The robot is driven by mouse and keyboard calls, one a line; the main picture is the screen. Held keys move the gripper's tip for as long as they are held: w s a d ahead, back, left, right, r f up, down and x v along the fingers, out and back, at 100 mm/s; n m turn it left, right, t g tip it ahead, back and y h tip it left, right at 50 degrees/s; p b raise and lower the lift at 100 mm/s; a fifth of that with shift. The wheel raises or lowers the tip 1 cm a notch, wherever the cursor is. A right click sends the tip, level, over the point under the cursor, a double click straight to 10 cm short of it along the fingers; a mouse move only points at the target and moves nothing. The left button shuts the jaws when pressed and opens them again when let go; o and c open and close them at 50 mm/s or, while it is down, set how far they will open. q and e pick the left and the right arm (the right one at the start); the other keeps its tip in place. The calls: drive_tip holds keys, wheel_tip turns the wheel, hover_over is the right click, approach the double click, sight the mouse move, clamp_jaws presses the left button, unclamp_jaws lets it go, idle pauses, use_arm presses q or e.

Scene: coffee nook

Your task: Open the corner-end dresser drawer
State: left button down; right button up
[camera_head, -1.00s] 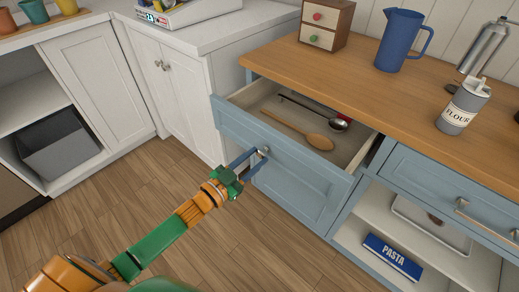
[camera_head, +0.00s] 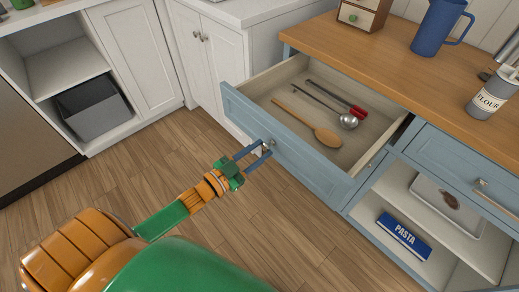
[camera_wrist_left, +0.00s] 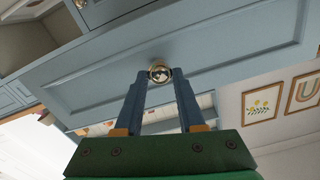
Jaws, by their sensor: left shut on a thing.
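The corner-end dresser drawer (camera_head: 290,145) is a blue-fronted drawer under the wooden counter, pulled well out. Inside it lie a wooden spoon (camera_head: 307,122), a metal ladle (camera_head: 347,121) and a red-handled utensil (camera_head: 357,111). My left gripper (camera_head: 262,148) is at the drawer front, its two blue fingers shut on the round metal knob. In the left wrist view the knob (camera_wrist_left: 159,73) sits between the fingertips, against the blue panel. My right gripper is not in view.
A blue jug (camera_head: 438,27), a flour canister (camera_head: 492,92) and a small wooden drawer box (camera_head: 362,14) stand on the counter (camera_head: 400,70). Open shelves below hold a pasta box (camera_head: 404,237). White cabinets (camera_head: 135,45) stand left. Wooden floor is clear in front.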

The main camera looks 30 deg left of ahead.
use_arm(q)
drive_tip(key=c, duration=0.5)
unclamp_jaws()
drive_tip(key=v, duration=0.7)
